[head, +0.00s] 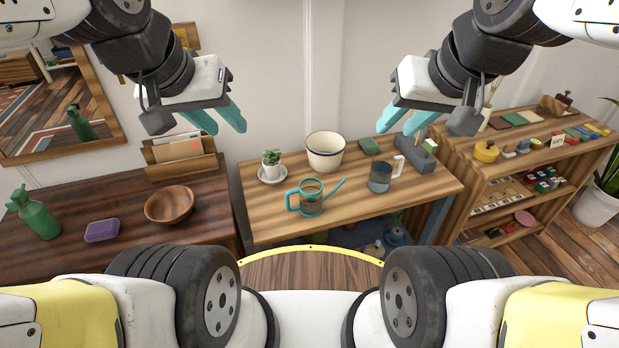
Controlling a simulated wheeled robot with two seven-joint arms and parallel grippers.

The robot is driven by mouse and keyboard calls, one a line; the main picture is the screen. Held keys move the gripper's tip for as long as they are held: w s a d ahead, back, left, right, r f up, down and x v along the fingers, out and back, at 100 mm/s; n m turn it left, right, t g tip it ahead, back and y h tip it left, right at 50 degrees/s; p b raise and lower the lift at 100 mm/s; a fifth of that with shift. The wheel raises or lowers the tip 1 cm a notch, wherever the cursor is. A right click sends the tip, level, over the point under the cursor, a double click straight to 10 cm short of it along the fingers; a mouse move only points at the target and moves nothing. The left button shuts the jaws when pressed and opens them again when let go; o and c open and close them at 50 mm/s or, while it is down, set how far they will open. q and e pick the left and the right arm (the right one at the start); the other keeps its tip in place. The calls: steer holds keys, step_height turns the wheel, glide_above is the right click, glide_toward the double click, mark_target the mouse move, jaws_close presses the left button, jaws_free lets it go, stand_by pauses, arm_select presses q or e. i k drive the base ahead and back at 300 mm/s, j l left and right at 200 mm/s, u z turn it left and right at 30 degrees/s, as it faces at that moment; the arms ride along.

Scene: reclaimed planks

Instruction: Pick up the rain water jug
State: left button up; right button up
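A jug with a white handle and grey-blue contents (381,177) stands upright on the middle wooden table (268,221), right of centre. A teal-handled watering can with a long thin spout (311,205) stands to its left, nearer the front edge. I cannot tell from labels which one is the rain water jug. My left gripper (219,121) is raised in the air, up and left of both vessels, with its teal fingers apart and empty. My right gripper (405,121) is raised above the back right of the table, fingers apart and empty. Neither gripper touches anything.
A cream pot (325,153), a small potted plant (271,160) and a grey caddy (416,156) stand behind the vessels. A dark left table holds a wooden bowl (169,205) and green bottle (36,214). A shelf unit (490,172) stands right. The table's front right is clear.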

mark_target(383, 162)
steer(key=l+u, duration=0.25)
steer(key=l, duration=0.5)
steer(key=l+u, duration=0.3)
steer(key=l, duration=0.45)
